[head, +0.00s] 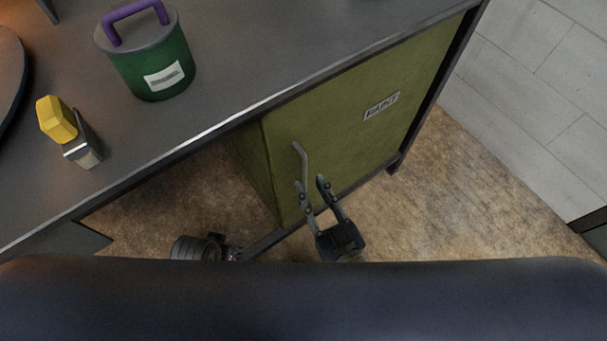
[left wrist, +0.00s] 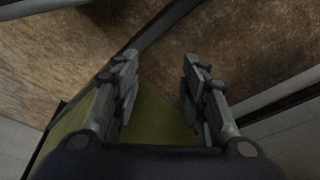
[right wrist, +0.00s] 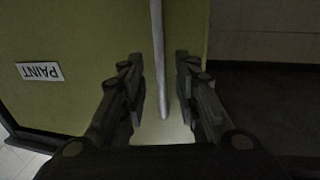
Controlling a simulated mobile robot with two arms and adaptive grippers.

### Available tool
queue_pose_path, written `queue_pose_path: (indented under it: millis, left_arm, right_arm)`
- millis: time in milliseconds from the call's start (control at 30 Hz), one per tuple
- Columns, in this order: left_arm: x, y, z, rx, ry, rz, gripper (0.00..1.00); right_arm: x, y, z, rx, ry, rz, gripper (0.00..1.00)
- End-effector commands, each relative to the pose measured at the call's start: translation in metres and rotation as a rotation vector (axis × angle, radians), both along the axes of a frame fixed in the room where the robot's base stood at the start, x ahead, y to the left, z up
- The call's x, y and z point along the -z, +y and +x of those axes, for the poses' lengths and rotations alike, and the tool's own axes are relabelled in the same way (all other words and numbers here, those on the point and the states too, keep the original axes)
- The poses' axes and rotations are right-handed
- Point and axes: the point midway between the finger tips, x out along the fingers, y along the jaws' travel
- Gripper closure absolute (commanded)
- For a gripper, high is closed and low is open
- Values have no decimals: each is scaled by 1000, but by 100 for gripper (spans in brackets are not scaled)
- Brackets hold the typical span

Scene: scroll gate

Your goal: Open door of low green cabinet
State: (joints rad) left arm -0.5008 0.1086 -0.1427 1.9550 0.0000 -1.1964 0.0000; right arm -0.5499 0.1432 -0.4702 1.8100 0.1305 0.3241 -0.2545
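The low green cabinet (head: 340,115) stands under a dark worktop, its door labelled "PAINT". The door looks closed. A grey bar handle (head: 301,160) stands near the door's left edge. My right gripper (head: 312,182) is open at the handle's lower end. In the right wrist view the handle (right wrist: 158,60) runs between the two spread fingers (right wrist: 158,75), with gaps on both sides. My left gripper (head: 232,250) is low, left of the cabinet, partly hidden in the head view. In the left wrist view its fingers (left wrist: 160,75) are spread and empty, with a green surface (left wrist: 155,125) between them.
On the worktop (head: 240,60) are a green canister (head: 150,60) with a purple handle and a yellow-topped block (head: 70,130). A dark frame leg (head: 395,165) stands at the cabinet's right. Brown floor (head: 480,195) is clear in front and to the right.

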Motion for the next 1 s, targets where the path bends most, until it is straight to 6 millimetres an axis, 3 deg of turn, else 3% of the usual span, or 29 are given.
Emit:
queue_pose_path:
  millis: [100, 300, 667, 800, 1000]
  left_arm:
    - [-8, 0, 1, -1, -5, 0, 60]
    - [-19, 0, 2, -2, -10, 0, 60]
    - [-22, 0, 2, -2, -11, -1, 60]
    - [-22, 0, 2, -2, -11, -1, 60]
    - [-22, 0, 2, -2, -11, -1, 60]
  right_arm:
    - [1, 9, 21, 1, -2, 1, 71]
    - [2, 19, 41, 0, 1, 0, 71]
    - [1, 21, 45, 0, 2, 0, 71]
    - [1, 21, 45, 0, 2, 0, 100]
    - [1, 21, 45, -1, 2, 0, 100]
